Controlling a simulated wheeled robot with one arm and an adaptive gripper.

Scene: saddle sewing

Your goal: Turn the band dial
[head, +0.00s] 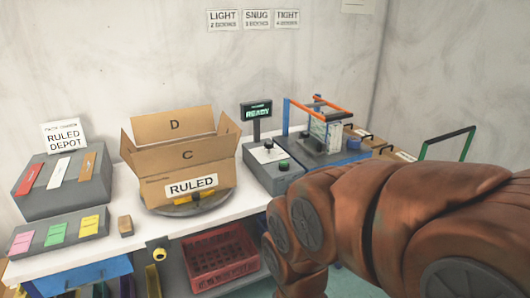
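A grey control box (277,177) stands on the white bench right of the carton. On its top, a white plate carries a small dark knob (268,144), which looks like the band dial. Its pointer setting is too small to read. A green button (283,163) sits on a dark patch in front of the knob. A small display (258,112) behind them reads "READY". My brown arm fills the lower right, in front of the bench. My gripper does not show, so its state and what it may hold are hidden.
An open carton (187,160) labelled "RULED" stands on a round turntable (185,210). An orange-and-blue frame (320,115) rises right of the knob. Wall signs (256,20) read LIGHT, SNUG and TIGHT. Coloured cards (58,232) lie at left. A red crate (220,258) sits below the bench.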

